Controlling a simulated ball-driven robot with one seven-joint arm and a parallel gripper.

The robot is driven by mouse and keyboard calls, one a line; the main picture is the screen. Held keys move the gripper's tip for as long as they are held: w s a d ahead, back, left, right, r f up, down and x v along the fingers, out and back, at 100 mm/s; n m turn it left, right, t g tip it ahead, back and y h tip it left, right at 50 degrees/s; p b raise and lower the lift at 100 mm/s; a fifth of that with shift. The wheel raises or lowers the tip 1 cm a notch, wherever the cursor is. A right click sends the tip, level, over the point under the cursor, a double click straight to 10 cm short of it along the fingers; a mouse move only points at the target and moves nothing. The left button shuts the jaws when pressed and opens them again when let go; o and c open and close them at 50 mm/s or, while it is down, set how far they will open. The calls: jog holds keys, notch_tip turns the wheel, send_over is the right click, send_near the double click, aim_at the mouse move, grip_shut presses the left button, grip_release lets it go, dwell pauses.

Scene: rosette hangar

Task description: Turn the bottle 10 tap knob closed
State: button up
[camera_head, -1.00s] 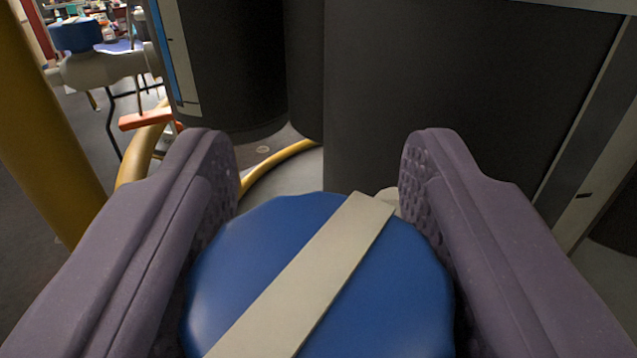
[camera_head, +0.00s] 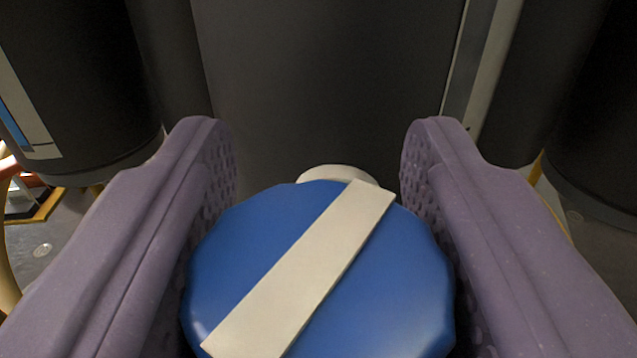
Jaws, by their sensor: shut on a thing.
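The tap knob (camera_head: 390,270) is a round blue cap with a scalloped edge and a pale bar (camera_head: 300,268) across its top. The bar slants from lower left to upper right. My gripper (camera_head: 318,135) has its two purple textured fingers on the left and right sides of the knob and is shut on it. A pale rounded part (camera_head: 338,174) shows just behind the knob. The rest of the tap is hidden under the knob. I cannot read any bottle number.
A large dark cylinder (camera_head: 320,80) stands straight ahead, close beyond the knob. Another dark cylinder (camera_head: 70,80) with a blue-and-white label stands at left, and another (camera_head: 590,140) at right. Yellow tubing (camera_head: 8,280) shows at the left edge, with grey floor near it.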

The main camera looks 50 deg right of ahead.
aim_at(197, 341)
jog(key=m+g+h, duration=0.2)
jog(key=g, duration=0.1)
jog(key=m+g+h+b, duration=0.1)
jog(key=m+g+h, duration=0.1)
jog(key=m+g, duration=0.1)
jog(key=shift+s+d+m+g, duration=0.1)
jog(key=shift+s+m+g, duration=0.15)
jog(key=shift+g, duration=0.55)
jog(key=m+g, duration=0.1)
jog(key=g, duration=0.1)
jog(key=m+g+h, duration=0.1)
jog(key=m+g, duration=0.1)
jog(key=g, duration=0.1)
jog(key=shift+s+m, duration=0.2)
jog(key=shift+m, duration=0.05)
jog(key=shift+s+m+g+y+p, duration=0.2)
jog(key=shift+m+g+p, duration=0.15)
jog(key=shift+m+g, duration=0.8)
jog(key=shift+s+m+g+y+p, duration=0.1)
jog(key=shift+m+g+y+p, duration=0.3)
jog(key=shift+g, duration=1.25)
jog(key=shift+m+g, duration=0.3)
jog(key=shift+m, duration=0.05)
jog(key=o, duration=1)
jog(key=shift+c, duration=0.2)
jog(key=p+v, duration=0.1)
jog(key=v, duration=0.6)
jog(key=shift+w+a+f, duration=0.1)
jog(key=shift+a, duration=0.25)
